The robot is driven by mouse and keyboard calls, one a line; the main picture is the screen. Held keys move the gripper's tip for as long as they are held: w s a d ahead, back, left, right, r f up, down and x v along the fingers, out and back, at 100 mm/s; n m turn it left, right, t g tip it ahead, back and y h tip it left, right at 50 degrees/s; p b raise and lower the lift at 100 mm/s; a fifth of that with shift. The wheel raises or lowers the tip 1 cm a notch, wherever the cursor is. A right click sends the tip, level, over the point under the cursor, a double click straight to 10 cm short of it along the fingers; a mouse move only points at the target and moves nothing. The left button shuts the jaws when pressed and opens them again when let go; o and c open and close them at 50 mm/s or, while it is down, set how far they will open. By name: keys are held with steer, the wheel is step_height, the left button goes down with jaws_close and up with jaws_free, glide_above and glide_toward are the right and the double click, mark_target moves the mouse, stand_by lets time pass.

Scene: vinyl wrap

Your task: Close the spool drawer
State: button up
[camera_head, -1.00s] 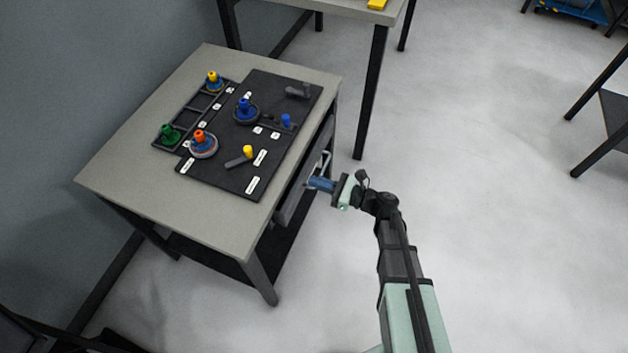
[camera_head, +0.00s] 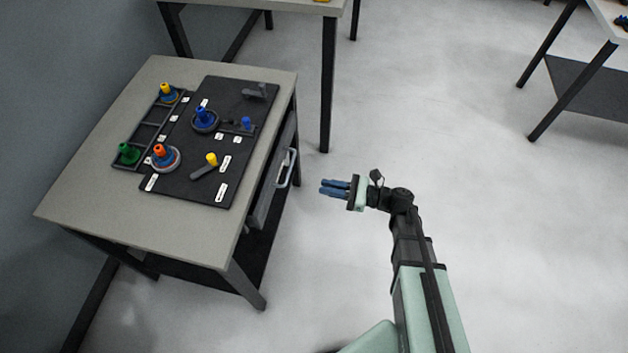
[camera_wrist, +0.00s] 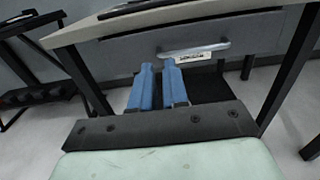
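The spool drawer (camera_head: 268,190) is a grey front under the right edge of the grey workbench, with a pale bar handle (camera_head: 286,168). In the wrist view the drawer front (camera_wrist: 120,52) spans between the bench legs, with the handle (camera_wrist: 195,50) ahead of the fingertips. My gripper (camera_head: 322,188) is right of the handle, apart from it and empty. Its two blue fingers also show in the wrist view (camera_wrist: 158,66), with a narrow gap between them.
The benchtop (camera_head: 85,190) bears a black mat (camera_head: 190,182) with spools and small parts, and a rack (camera_head: 143,143) at its left. Another table stands behind (camera_head: 327,85), and one at the right (camera_head: 552,105). Clear floor lies around my arm.

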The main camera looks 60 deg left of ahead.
steer(key=o, duration=0.4)
steer(key=shift+n+t, duration=0.3)
steer(key=shift+n, duration=0.2)
steer(key=w, duration=0.1)
steer(key=w+a+r, duration=0.2)
steer(key=shift+w+a+r, duration=0.15)
steer(key=shift+w+a, duration=0.1)
steer(key=shift+w, duration=0.1)
steer(key=s+a+f+n+h, duration=0.1)
steer(key=s+a+n, duration=0.3)
steer(key=n, duration=0.4)
steer(key=s+a+f+n+t, duration=0.1)
steer(key=s+a+f+n, duration=0.2)
steer(key=a+n, duration=0.3)
steer(key=f+n, duration=0.1)
steer(key=n, duration=0.2)
steer(key=shift+s+a+f+h, duration=0.2)
steer(key=shift+s+a+h, duration=0.2)
jaws_close()
